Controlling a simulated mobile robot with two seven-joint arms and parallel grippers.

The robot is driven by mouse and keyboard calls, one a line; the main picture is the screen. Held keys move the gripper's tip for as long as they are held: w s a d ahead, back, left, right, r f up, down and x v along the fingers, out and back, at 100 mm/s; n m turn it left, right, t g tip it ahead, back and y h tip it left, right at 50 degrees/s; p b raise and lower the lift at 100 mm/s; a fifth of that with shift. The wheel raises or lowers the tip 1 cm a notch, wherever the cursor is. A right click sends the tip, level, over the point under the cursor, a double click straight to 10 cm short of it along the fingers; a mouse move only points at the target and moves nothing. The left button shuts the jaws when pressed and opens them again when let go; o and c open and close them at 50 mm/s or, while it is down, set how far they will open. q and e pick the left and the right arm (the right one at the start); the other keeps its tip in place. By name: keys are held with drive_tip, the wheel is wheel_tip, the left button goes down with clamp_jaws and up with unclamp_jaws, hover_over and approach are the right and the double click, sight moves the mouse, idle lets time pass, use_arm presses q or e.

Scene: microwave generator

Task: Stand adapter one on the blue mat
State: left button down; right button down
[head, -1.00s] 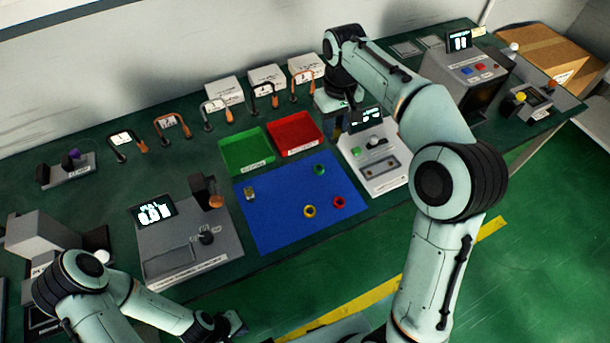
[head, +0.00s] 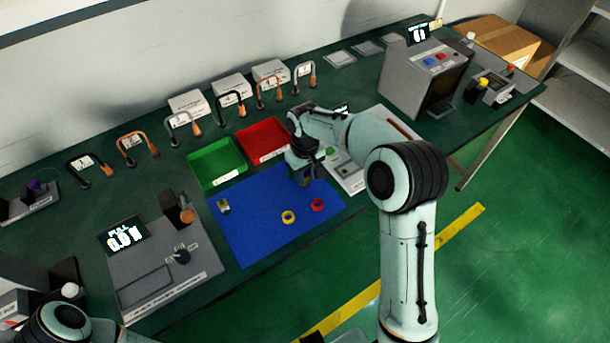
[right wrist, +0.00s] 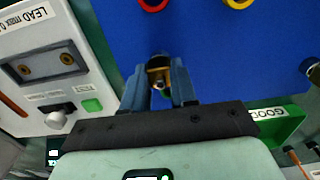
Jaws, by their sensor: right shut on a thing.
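My right gripper (head: 304,183) is over the far right part of the blue mat (head: 250,235), pointing down. The right wrist view shows its fingers (right wrist: 160,88) shut on a small brass-and-dark piece, which I take to be adapter one (right wrist: 158,70). The blue mat (right wrist: 195,45) is behind it in that view. I cannot tell whether the piece touches the mat, and its lower end is hard to make out. My left gripper is out of view.
A yellow ring (head: 288,217), a red ring (head: 317,205) and a small metallic piece (head: 224,207) lie on the mat. Green (head: 215,165) and red (head: 262,141) trays border its far side. A tester (head: 348,178) stands right of it. The mat's near middle is clear.

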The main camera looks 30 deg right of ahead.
drive_tip(key=shift+f, duration=0.3)
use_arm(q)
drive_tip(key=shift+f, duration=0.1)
use_arm(e)
drive_tip(key=shift+f, duration=0.1)
drive_tip(key=c, duration=0.9)
unclamp_jaws()
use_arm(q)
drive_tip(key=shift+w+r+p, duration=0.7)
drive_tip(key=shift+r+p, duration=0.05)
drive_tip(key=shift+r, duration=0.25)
use_arm(e)
drive_tip(key=shift+r, duration=6.15)
